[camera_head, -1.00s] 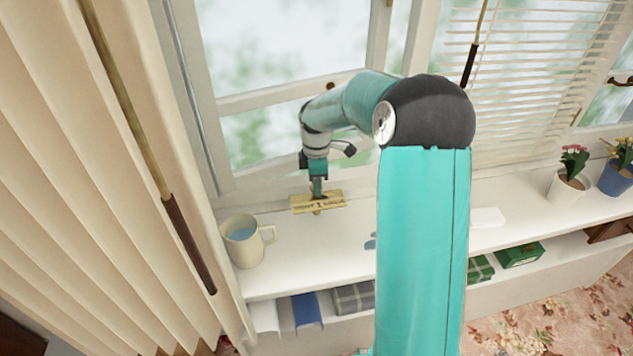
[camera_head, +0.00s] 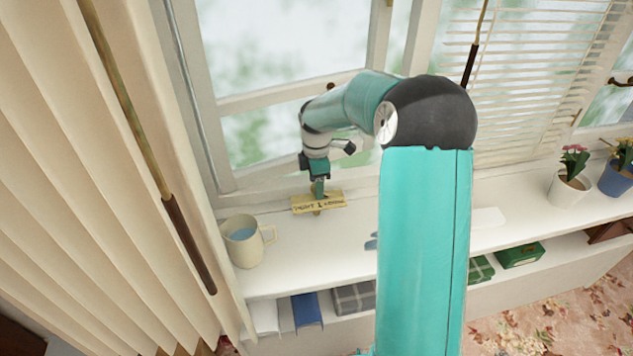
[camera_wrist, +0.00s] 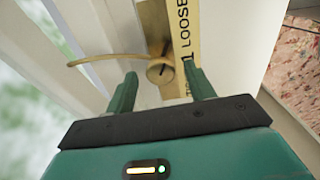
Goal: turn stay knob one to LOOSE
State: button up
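The stay knob (camera_wrist: 160,71) is a small round brass knob in the wrist view, with a dark mark on its face. It sits beside a yellow label plate (camera_wrist: 186,38) with a "1" and "LOOSE" readable, the other end partly hidden by a finger. My gripper (camera_wrist: 160,77) is open, its two green fingers on either side of the knob with visible gaps. In the head view the label plate (camera_head: 331,203) reads "TIGHT 1 LOOSE", and my gripper (camera_head: 318,188) is right at it, hiding the knob. I cannot tell the knob's setting.
A curved brass rod (camera_wrist: 100,60) runs left from the knob. A cream mug (camera_head: 243,243) with blue contents stands left on the white sill (camera_head: 335,245). Potted flowers (camera_head: 571,185) stand far right. Window panes rise behind.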

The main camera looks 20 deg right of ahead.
notch_tip(320, 180, up, 14)
dwell(0.6)
jog(key=shift+f, duration=0.1)
jog(key=s+a+r+m+t, duration=0.1)
jog(key=s+a+r+m, duration=0.15)
jog(key=s, duration=0.25)
jog(key=s+a+r+m+t+h, duration=0.1)
jog(key=s+a+r+m, duration=0.15)
jog(key=s, duration=0.25)
jog(key=s+a+r+m+t, duration=0.1)
jog(key=s+a+r+m, duration=0.15)
jog(key=s+a, duration=0.2)
jog(key=s+a+f+m+t+y, duration=0.1)
jog(key=s+a+f+m+t, duration=0.1)
jog(key=s+m, duration=0.6)
jog(key=s+f, duration=0.1)
jog(key=s, duration=0.5)
jog(key=shift+s+t, duration=0.25)
jog(key=shift+t, duration=0.05)
